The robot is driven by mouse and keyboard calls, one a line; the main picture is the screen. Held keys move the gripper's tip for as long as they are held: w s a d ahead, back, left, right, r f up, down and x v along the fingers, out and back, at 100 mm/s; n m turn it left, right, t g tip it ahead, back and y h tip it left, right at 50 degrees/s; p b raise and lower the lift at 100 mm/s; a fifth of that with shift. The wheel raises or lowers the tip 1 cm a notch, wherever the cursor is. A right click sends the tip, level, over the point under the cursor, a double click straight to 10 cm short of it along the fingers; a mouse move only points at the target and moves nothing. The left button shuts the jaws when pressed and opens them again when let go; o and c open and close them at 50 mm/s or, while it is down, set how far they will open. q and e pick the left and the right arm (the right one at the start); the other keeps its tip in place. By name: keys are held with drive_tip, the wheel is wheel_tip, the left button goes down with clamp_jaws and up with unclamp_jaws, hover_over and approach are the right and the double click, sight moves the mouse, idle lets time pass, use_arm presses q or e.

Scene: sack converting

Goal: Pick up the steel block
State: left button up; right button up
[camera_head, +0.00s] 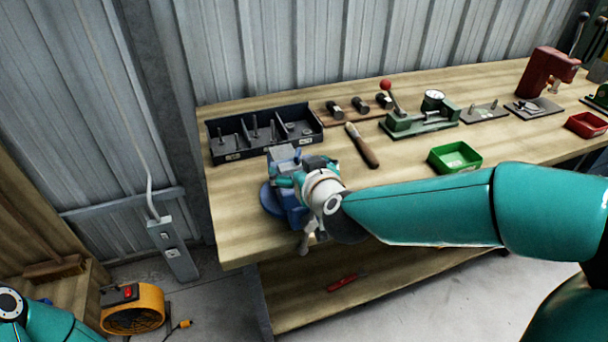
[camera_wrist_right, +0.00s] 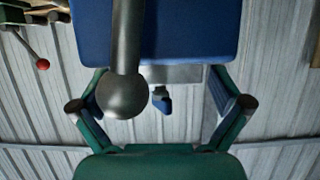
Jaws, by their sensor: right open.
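The blue bench vise (camera_head: 290,208) stands at the front left of the workbench; its blue body (camera_wrist_right: 195,30) fills the top of the right wrist view. My right gripper (camera_head: 289,178) is at the vise, mostly hidden behind its own wrist. In the right wrist view the right gripper (camera_wrist_right: 158,95) is open, its two fingers apart on either side. A grey metal piece (camera_wrist_right: 185,74) shows between the fingers, under the blue body. I cannot tell whether it is the steel block or a vise jaw. My left gripper is out of view.
The vise handle's ball end (camera_wrist_right: 123,92) is close to the right wrist camera. A black divided tray (camera_head: 262,135) lies behind the vise. The front left bench corner is bare.

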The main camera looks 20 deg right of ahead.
drive_tip(key=shift+w+f, duration=0.3)
drive_tip(key=shift+w, duration=0.35)
drive_tip(key=shift+r, duration=0.2)
drive_tip(key=c, duration=1.6)
